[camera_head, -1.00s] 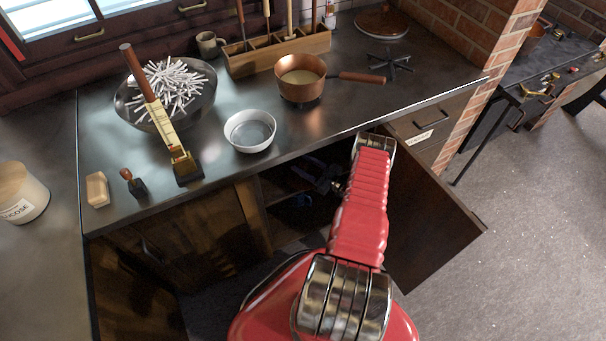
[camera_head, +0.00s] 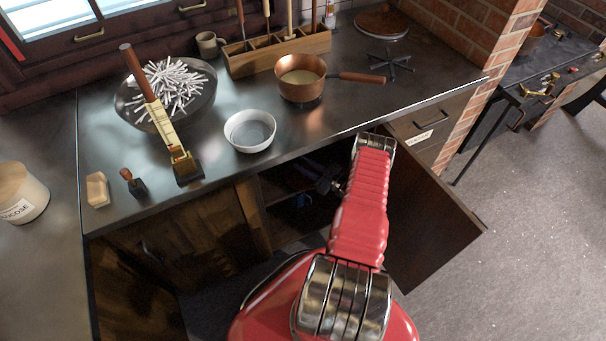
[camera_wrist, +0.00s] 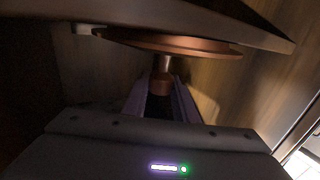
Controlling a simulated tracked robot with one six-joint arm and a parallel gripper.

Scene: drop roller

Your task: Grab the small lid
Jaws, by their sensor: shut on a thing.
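The small lid (camera_wrist: 170,43) is a copper-coloured disc with a rounded knob (camera_wrist: 162,76), seen close up in the wrist view. My gripper (camera_wrist: 161,90) is shut on the knob, with one finger on each side of it. In the head view my gripper (camera_head: 326,186) is inside the dark open cupboard under the worktop, where shadow hides most of it. The lid cannot be made out in the head view.
A dark slab (camera_wrist: 200,18) runs close beside the lid in the wrist view. The open cupboard door (camera_head: 432,220) stands right of my arm. On the worktop are a white bowl (camera_head: 250,131), a copper saucepan (camera_head: 301,80) and a larger copper lid (camera_head: 382,24).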

